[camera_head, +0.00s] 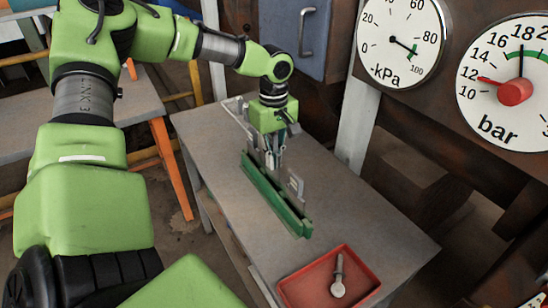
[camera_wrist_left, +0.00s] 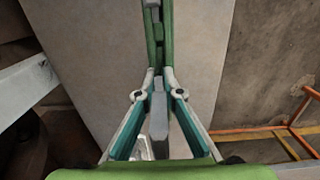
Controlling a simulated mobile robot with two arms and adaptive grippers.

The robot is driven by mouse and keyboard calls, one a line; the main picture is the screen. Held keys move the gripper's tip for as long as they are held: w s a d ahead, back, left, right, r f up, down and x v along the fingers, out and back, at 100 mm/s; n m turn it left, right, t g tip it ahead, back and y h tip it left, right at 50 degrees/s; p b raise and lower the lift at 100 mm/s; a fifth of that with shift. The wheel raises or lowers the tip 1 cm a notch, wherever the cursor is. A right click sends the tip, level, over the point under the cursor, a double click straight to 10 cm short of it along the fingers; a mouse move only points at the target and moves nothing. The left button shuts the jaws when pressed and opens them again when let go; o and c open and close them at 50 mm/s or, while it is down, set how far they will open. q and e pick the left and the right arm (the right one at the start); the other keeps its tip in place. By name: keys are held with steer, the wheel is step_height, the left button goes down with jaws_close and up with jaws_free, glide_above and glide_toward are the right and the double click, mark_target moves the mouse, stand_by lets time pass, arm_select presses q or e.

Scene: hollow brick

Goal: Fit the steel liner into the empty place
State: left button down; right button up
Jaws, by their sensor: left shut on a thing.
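A long green mould (camera_head: 275,200) with two parallel walls lies on the table. It also shows in the left wrist view (camera_wrist_left: 168,40), with grey pieces between its walls (camera_wrist_left: 153,14). A grey plate (camera_head: 296,185) stands up in the mould's near part. My left gripper (camera_head: 271,163) points down over the mould's far part. It is shut on a grey steel liner (camera_wrist_left: 158,118), which shows between its fingers in the left wrist view (camera_wrist_left: 158,88). The liner's lower end and its contact with the mould are hidden. My right gripper is not in view.
A red tray (camera_head: 287,290) with a round-headed metal tool (camera_head: 338,283) is at the table's near end. A thin metal frame (camera_head: 238,112) lies beyond the gripper. The grey table (camera_head: 350,205) is clear right of the mould. Two gauges (camera_head: 400,40) are at the right.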

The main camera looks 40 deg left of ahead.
mark_target(274, 133)
arm_select(q)
steer(key=shift+f+b, duration=0.45)
steer(key=shift+f, duration=0.2)
steer(key=shift+f+b, duration=1.3)
steer(key=shift+f, duration=0.7)
stand_by(0.4)
steer(key=c, duration=2.1)
jaws_free()
steer(key=shift+r, duration=0.1)
steer(key=shift+r, duration=0.3)
step_height(274, 133, up, 11)
steer(key=shift+r, duration=0.15)
steer(key=shift+s, duration=0.1)
